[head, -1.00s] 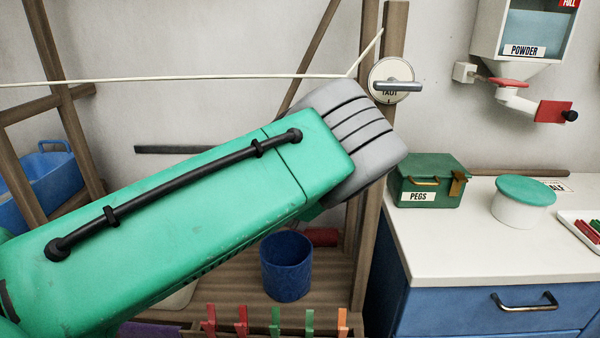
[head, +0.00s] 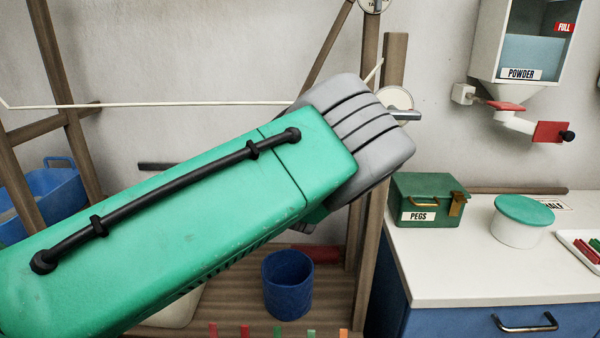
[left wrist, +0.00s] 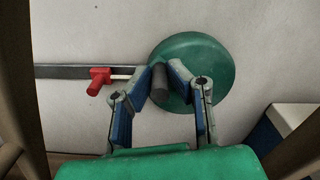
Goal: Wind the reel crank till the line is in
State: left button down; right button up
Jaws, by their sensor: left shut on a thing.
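The green round reel (left wrist: 208,62) is on the wall in the left wrist view. Its dark grey crank handle (left wrist: 159,97) sticks out between the fingers of my left gripper (left wrist: 161,78), which is shut on it. In the head view my green forearm and grey wrist hide the reel, the crank and the fingers. The pale line (head: 160,104) runs across the wall from the left edge, with a bend there, and passes behind my wrist. A round white dial (head: 396,97) shows partly beyond my wrist. My right gripper is not in view.
A dark wall bar with a red handle (left wrist: 98,82) lies left of the reel. Wooden posts (head: 391,60) stand behind my wrist. A green PEGS box (head: 428,190) and a lidded white tub (head: 520,235) stand on the right counter. A blue bucket (head: 288,290) stands below my arm.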

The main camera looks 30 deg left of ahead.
pick_arm(q)
jog(key=shift+w+d+r+m+p, duration=0.2)
jog(key=shift+d+r+m, duration=0.1)
jog(key=shift+m, duration=0.5)
jog(key=shift+w+d+r+m+p, duration=0.15)
jog(key=shift+d+m, duration=0.15)
jog(key=shift+m, duration=0.5)
jog(key=c, duration=1.5)
grip_release()
jog(key=shift+w, duration=0.1)
jog(key=shift+c, duration=0.2)
jog(key=v, duration=0.7)
jog(key=shift+s+d, duration=0.25)
jog(key=shift+f, duration=0.1)
